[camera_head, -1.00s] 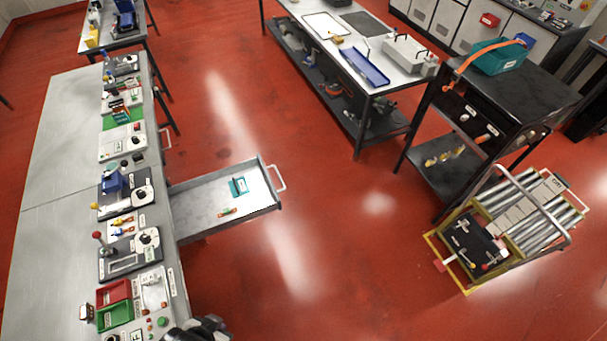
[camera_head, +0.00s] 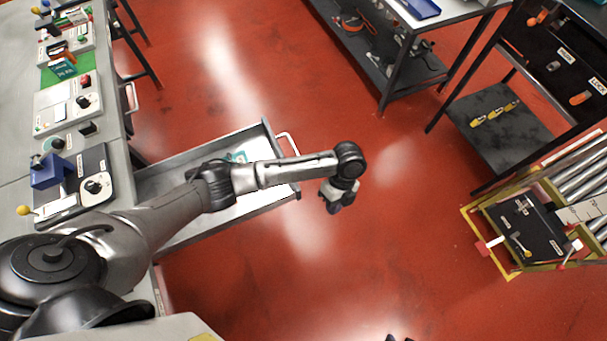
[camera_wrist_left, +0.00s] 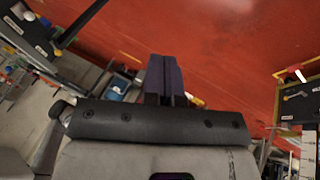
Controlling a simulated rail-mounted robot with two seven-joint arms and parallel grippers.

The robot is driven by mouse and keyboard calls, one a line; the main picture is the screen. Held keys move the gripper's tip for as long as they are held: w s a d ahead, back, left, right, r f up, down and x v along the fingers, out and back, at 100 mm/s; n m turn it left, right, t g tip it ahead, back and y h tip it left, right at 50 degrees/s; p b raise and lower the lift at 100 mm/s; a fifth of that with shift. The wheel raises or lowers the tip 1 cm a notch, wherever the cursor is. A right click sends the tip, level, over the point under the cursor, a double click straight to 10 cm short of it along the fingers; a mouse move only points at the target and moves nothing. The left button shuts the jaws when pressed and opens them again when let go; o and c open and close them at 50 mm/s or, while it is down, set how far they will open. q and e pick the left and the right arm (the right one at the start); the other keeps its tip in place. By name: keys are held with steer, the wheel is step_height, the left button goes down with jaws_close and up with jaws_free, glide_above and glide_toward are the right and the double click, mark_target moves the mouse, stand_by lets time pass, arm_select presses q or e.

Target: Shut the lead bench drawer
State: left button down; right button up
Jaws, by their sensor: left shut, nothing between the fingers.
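The lead bench drawer (camera_head: 192,228) stands pulled out from the bench's right side in the head view, with a metal handle (camera_head: 287,139) on its outer end. A teal item (camera_head: 238,157) lies inside it. My left arm reaches across above the drawer and hides part of its inside and front. My left gripper (camera_head: 334,205) is beyond the drawer's front end, to the right of the handle, pointing down and apart from it. Its fingers (camera_wrist_left: 165,78) are together and empty in the left wrist view. I do not see my right gripper clearly.
The bench (camera_head: 17,131) at left carries several panels and a blue block (camera_head: 50,170). A dark shelf cart (camera_head: 497,135) and a yellow-framed crate (camera_head: 512,230) stand at right. Open red floor (camera_head: 400,240) lies between them and the drawer.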

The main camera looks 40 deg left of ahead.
arm_select(q)
steer(key=w+a+f+m+g+b, duration=0.1)
steer(key=w+a+m+g+b, duration=0.15)
steer(key=w+a+b, duration=0.95)
steer(key=s+a+f+p, duration=0.1)
steer(key=s+f+p, duration=0.1)
steer(key=s+f, duration=0.5)
steer(key=shift+s+f+t, duration=0.35)
steer(key=shift+s+f, duration=0.05)
steer(key=shift+s, duration=0.15)
arm_select(e)
step_height(320, 180, down, 13)
steer(key=shift+s+d+r, duration=0.15)
steer(key=shift+d, duration=0.05)
arm_select(q)
steer(key=shift+a, duration=0.15)
